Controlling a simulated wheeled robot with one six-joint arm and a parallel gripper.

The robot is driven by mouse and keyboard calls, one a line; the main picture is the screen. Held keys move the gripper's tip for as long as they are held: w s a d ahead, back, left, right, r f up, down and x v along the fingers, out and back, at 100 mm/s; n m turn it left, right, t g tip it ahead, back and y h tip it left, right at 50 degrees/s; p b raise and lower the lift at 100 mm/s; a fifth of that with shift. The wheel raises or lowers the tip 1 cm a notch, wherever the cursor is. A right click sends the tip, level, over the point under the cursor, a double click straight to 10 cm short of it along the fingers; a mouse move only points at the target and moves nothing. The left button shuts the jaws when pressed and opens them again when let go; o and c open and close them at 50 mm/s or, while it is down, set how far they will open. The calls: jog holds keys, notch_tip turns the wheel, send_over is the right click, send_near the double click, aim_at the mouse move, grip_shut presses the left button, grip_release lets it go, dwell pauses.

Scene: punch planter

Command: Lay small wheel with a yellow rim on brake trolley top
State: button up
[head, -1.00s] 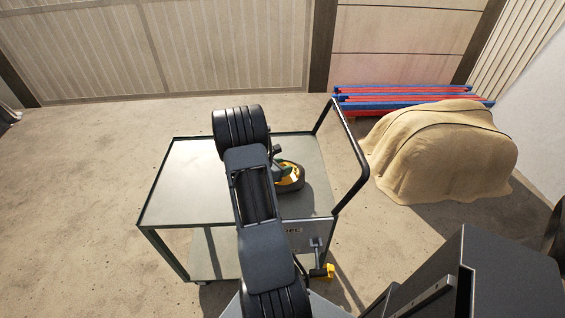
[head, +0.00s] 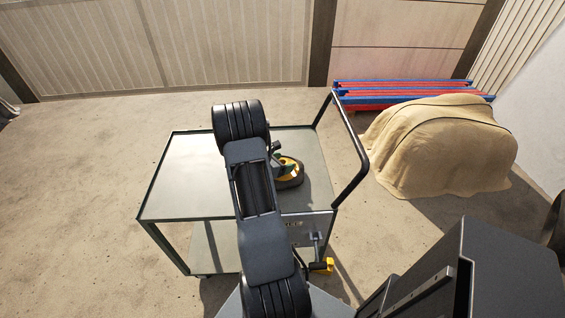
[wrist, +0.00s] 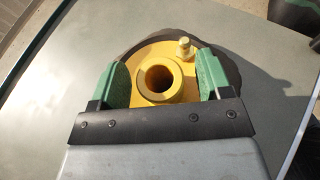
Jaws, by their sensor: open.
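The small wheel with a yellow rim (head: 291,178) lies flat on the grey-green top of the brake trolley (head: 180,185), right of its middle. In the wrist view the wheel's yellow hub (wrist: 160,78) stands up with a round hole, and part of its dark tyre shows around it. My gripper (wrist: 165,75) is open, its two green fingers on either side of the hub, apparently with gaps. In the head view my arm hides part of the wheel and of the trolley top.
The trolley's dark push handle (head: 350,150) rises on the right, with a yellow-ended pedal (head: 322,266) below. The trolley top's left half is clear.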

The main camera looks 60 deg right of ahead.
jog(key=shift+r, duration=0.1)
jog(key=shift+w+a+r, duration=0.1)
jog(key=shift+a+r, duration=0.05)
jog(key=a+r+m+t+y, duration=0.2)
jog(key=a+r+m+y, duration=0.2)
jog(key=a, duration=1)
jog(key=a+r+m+t+y, duration=0.3)
jog(key=a+r, duration=0.5)
jog(key=a, duration=0.6)
jog(key=a+r+m+t+y, duration=0.2)
jog(key=a+r+m+y, duration=0.4)
jog(key=a, duration=0.9)
jog(key=shift+s+m+t, duration=0.25)
jog(key=shift+m+t, duration=0.05)
jog(key=shift+m, duration=0.4)
